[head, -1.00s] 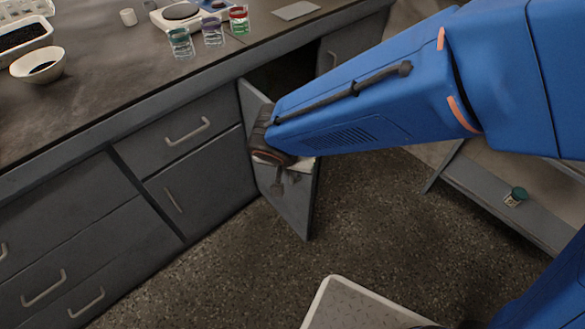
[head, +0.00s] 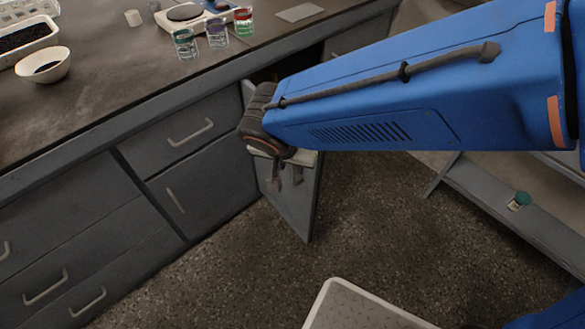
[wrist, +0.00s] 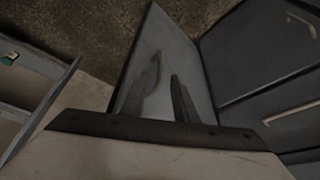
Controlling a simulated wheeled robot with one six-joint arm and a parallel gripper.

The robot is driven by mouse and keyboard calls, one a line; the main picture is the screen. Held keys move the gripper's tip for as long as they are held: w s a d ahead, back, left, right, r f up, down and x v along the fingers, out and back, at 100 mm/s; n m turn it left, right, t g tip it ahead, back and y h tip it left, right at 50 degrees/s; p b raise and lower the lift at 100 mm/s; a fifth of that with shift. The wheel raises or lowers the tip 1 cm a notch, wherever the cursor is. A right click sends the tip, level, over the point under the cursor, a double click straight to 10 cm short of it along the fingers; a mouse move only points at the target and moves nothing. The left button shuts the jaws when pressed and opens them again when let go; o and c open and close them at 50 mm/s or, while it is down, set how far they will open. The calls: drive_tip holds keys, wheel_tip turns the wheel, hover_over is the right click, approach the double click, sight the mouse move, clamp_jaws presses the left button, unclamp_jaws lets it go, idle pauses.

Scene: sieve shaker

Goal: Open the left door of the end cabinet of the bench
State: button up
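The grey cabinet door (head: 298,212) stands swung out from the bench, with its lower corner above the floor. A dark opening (head: 303,62) shows behind it, partly hidden by my arm. My gripper (head: 285,180) is in front of the door's face, with its two fingers apart. In the wrist view, the fingers of my gripper (wrist: 168,88) point at the door (wrist: 183,45), with a gap between them. Nothing is clearly held.
Closed drawers and a cupboard front (head: 205,180) lie left of the door. The bench top (head: 120,100) carries a white bowl (head: 43,65), glass jars (head: 217,32) and a scale. A low shelf (head: 490,195) with a green-lidded jar (head: 519,200) stands right. Floor between is clear.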

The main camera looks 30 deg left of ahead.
drive_tip(key=a+v, duration=0.1)
drive_tip(key=v, duration=0.9)
drive_tip(key=shift+s+d+r, duration=0.15)
drive_tip(key=shift+d+r, duration=0.15)
drive_tip(key=shift+d, duration=0.2)
drive_tip(key=w+d+r, duration=0.1)
drive_tip(key=w+d, duration=0.3)
drive_tip(key=d, duration=0.5)
drive_tip(key=w+d+r+m, duration=0.1)
drive_tip(key=w+d, duration=0.4)
drive_tip(key=d, duration=0.4)
drive_tip(key=w+d+r, duration=0.1)
drive_tip(key=w+d, duration=0.3)
drive_tip(key=d, duration=0.5)
drive_tip(key=s+d+f, duration=0.1)
drive_tip(key=s+d, duration=0.3)
drive_tip(key=d, duration=0.8)
drive_tip(key=s+d+f+m+h, duration=0.1)
drive_tip(key=s+d, duration=0.3)
drive_tip(key=d, duration=0.8)
drive_tip(key=shift+s+f+m+t, duration=0.15)
drive_tip(key=shift+f+m+t, duration=0.15)
drive_tip(key=shift+f, duration=0.2)
